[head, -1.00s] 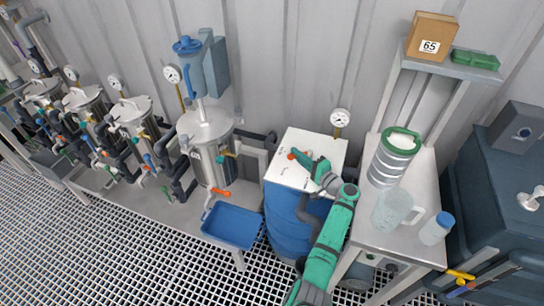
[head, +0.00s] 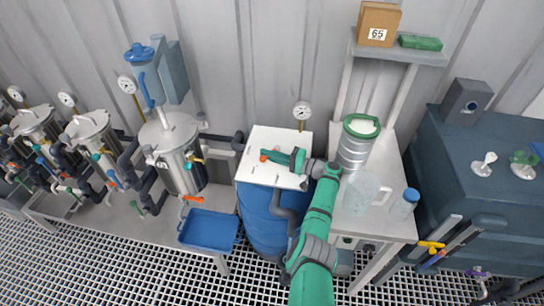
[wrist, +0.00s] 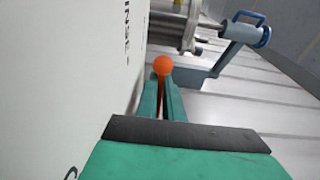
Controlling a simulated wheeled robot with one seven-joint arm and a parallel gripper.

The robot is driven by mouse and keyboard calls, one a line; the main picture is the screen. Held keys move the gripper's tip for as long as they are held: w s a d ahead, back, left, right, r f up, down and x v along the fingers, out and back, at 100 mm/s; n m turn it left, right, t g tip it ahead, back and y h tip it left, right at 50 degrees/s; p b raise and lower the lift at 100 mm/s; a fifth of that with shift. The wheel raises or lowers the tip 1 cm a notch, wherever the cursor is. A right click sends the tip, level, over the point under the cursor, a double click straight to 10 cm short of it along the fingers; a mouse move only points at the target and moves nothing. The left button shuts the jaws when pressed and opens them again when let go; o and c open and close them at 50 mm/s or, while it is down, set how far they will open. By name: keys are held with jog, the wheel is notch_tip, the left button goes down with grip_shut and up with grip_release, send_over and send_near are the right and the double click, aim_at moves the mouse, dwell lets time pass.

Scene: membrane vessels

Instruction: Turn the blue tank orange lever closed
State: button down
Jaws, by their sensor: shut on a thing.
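The blue tank (head: 262,205) stands in the middle of the head view under a white top panel (head: 285,140). The orange lever (head: 263,158) shows as a small orange knob on that panel. My gripper (head: 271,156) reaches over the panel from the right, pointing left. In the wrist view the lever's round orange knob (wrist: 163,65) sits at the tips of my green fingers (wrist: 161,88). The fingers are shut on the lever, with its orange stem between them. The lever's base and pivot are hidden.
A shelf table on the right holds a silver canister (head: 354,150), a clear jug (head: 362,190) and a blue-capped bottle (head: 404,204). A gauge (head: 302,112) rises behind the panel. Steel vessels (head: 176,158) and a blue tray (head: 207,230) stand to the left.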

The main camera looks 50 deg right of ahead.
jog(key=shift+s+d+f, duration=0.15)
jog(key=shift+s+d, duration=0.05)
jog(key=shift+s, duration=0.1)
jog(key=c, duration=1.9)
grip_release()
jog(key=shift+w+a, duration=0.1)
jog(key=shift+w, duration=0.1)
